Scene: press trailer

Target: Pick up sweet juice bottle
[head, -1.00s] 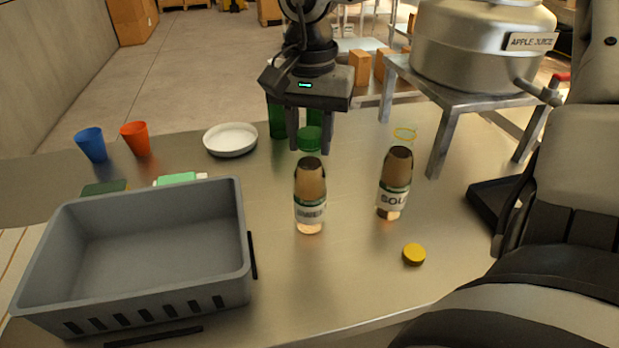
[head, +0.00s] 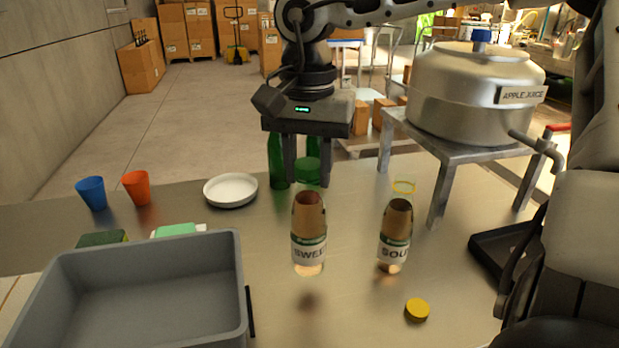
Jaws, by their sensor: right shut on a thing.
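The sweet juice bottle (head: 309,250) has a brown body, a clear base, a green cap and a label that reads "SWEE". My right gripper (head: 307,180) is shut on this bottle near its green cap. The bottle hangs upright just above the metal table (head: 350,300), with a dark shadow below it. The sour juice bottle (head: 396,240), labelled "SOU", stands to the right with a yellow ring at its top. My left gripper is not in view.
A grey crate (head: 238,285) is at the front left. A yellow cap (head: 417,309) lies at the front right. A white plate (head: 231,190), blue cup (head: 92,193), orange cup (head: 137,188) and green bottle (head: 278,162) stand behind. A steel vat (head: 470,90) stands at the back right.

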